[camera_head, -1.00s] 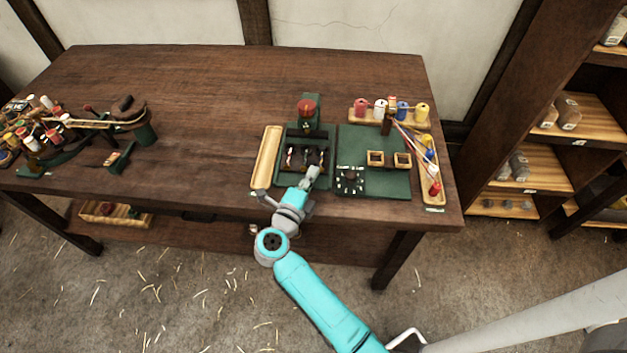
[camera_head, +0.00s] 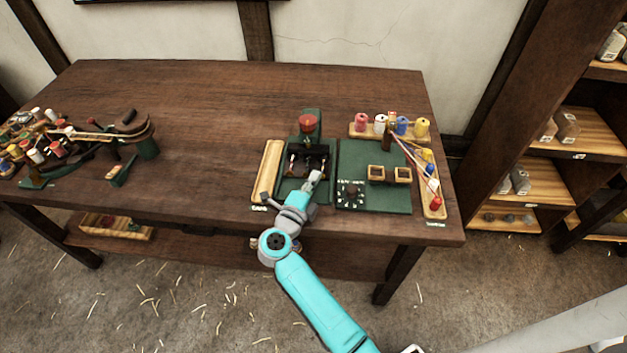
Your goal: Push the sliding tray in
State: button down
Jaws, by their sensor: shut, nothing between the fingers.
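A green fixture (camera_head: 291,186) stands near the front of the wooden bench, with a red knob (camera_head: 307,121) at its back. A dark recessed part (camera_head: 312,152), which looks like the sliding tray, sits in its middle with small upright pieces in it. My gripper (camera_head: 316,177) is shut and empty at the fixture's front right, over or against the tray's front. Contact cannot be told. My wrist and gripper hide part of the fixture's front edge, so how far the tray stands out is unclear.
A long wooden tray (camera_head: 268,172) lies left of the fixture. Coloured spools (camera_head: 422,127) stand behind. The bench's middle left (camera_head: 190,130) is clear.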

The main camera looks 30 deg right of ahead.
jog(key=v, duration=1.2)
jog(key=shift+s+d, duration=0.1)
jog(key=s+d+r+n+t+y, duration=0.25)
jog(key=s+n+t, duration=0.25)
jog(key=s, duration=0.3)
jog(key=s+d+r+n+t+y, duration=0.1)
jog(key=s+d+r+n+t, duration=0.2)
jog(key=s+n, duration=0.35)
jog(key=s+a+n+g+y, duration=0.1)
jog(key=s+a+n+y, duration=0.2)
jog(key=s+n+y, duration=0.2)
jog(key=s+a+f+n+g+y, duration=0.1)
jog(key=s+n+y, duration=0.5)
jog(key=s+n, duration=0.6)
jog(key=s+a+g, duration=0.1)
jog(key=s+a, duration=0.1)
jog(key=s, duration=0.4)
jog(key=shift+s+f+g, duration=0.25)
jog(key=shift+f+g, duration=0.05)
